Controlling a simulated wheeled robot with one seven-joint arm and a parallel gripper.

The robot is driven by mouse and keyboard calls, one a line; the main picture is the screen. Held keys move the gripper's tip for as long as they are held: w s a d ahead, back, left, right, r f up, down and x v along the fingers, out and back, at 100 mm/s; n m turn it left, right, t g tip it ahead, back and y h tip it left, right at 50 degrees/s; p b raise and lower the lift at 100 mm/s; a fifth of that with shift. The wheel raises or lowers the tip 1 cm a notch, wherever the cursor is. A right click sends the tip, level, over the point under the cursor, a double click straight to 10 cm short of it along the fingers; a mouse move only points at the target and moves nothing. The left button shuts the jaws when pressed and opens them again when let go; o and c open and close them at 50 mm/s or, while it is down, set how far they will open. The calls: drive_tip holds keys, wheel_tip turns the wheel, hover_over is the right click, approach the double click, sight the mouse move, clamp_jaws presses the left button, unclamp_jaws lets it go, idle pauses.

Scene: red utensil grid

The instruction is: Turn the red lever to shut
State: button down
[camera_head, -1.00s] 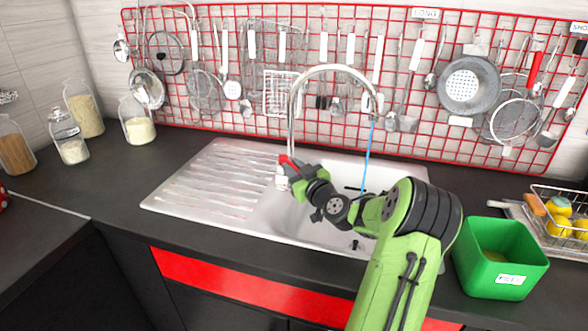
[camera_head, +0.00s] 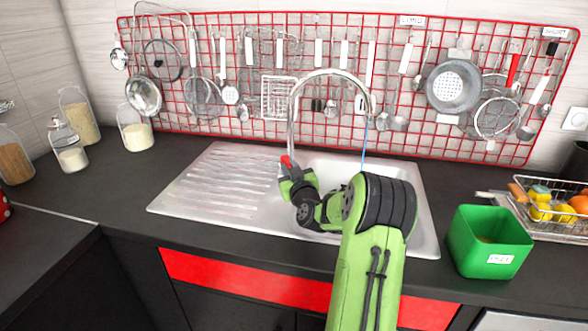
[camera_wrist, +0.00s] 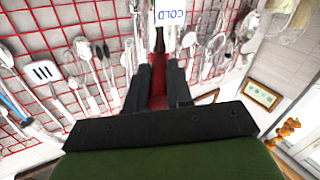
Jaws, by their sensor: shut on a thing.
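The red lever (camera_head: 287,162) sits at the base of the chrome tap (camera_head: 292,122), behind the sink. My gripper (camera_head: 285,170) is at the lever, and the lever's tip shows just above the fingers. In the wrist view the two dark fingers (camera_wrist: 158,88) are closed on the red lever (camera_wrist: 158,97), which shows between them. A thin blue stream (camera_head: 364,145) hangs below the tap's spout. Its lower end is hidden behind my arm. A white label reading COLD (camera_wrist: 171,12) is beyond the fingertips.
A green bin (camera_head: 488,243) and a wire basket of fruit (camera_head: 553,207) are at the right. Glass jars (camera_head: 135,128) stand at the left.

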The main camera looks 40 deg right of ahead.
drive_tip(key=shift+w+a+r+m+g+h+p, duration=0.1)
drive_tip(key=shift+w+a+m+g+h+p, duration=0.15)
drive_tip(key=shift+m+g+h+p, duration=0.45)
drive_tip(key=shift+s+p, duration=0.1)
drive_tip(key=shift+p, duration=0.2)
drive_tip(key=c, duration=1)
unclamp_jaws()
wheel_tip(320, 180, up, 10)
drive_tip(key=p, duration=0.2)
drive_tip(key=shift+p, duration=0.3)
